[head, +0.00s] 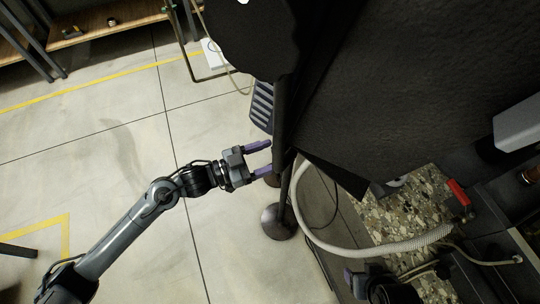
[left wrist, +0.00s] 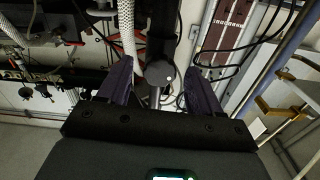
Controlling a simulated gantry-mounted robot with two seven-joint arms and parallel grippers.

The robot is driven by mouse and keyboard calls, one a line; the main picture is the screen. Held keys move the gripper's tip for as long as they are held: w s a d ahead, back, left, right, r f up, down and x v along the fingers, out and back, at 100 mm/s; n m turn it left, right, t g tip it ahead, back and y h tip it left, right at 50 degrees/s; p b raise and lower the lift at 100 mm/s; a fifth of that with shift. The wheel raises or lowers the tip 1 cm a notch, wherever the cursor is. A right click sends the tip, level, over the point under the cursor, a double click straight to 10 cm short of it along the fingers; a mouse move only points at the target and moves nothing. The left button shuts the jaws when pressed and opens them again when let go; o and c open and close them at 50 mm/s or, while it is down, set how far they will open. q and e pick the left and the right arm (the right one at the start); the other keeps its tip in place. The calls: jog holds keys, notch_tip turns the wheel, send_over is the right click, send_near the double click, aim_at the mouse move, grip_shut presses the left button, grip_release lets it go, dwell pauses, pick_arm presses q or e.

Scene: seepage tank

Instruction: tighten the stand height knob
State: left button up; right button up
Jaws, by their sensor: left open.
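A round dark knob (left wrist: 160,73), which looks like the stand height knob, shows in the left wrist view on an upright post. It lies between my left gripper's two purple fingers (left wrist: 160,85), with space on both sides. In the head view my left gripper (head: 264,158) is open, with its fingers pointing right at a dark stand post (head: 284,110). The knob cannot be made out in the head view. Part of what looks like my right gripper (head: 352,280) shows at the bottom edge; its finger state is unclear.
A large black panel (head: 420,80) fills the upper right. A pale ribbed hose (head: 340,246) curves below the post, beside a gravel bed (head: 400,220) and a red-handled valve (head: 458,192). A round dark foot (head: 278,222) rests on the floor. The floor at left is clear.

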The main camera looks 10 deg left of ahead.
pick_arm(q)
jog(key=shift+w+d, duration=0.35)
jog(key=shift+d, duration=0.15)
jog(key=shift+c, duration=0.3)
jog(key=c, duration=1)
jog(key=shift+m, duration=0.3)
jog(key=shift+w+r+m, duration=0.1)
jog(key=shift+m, duration=6.7)
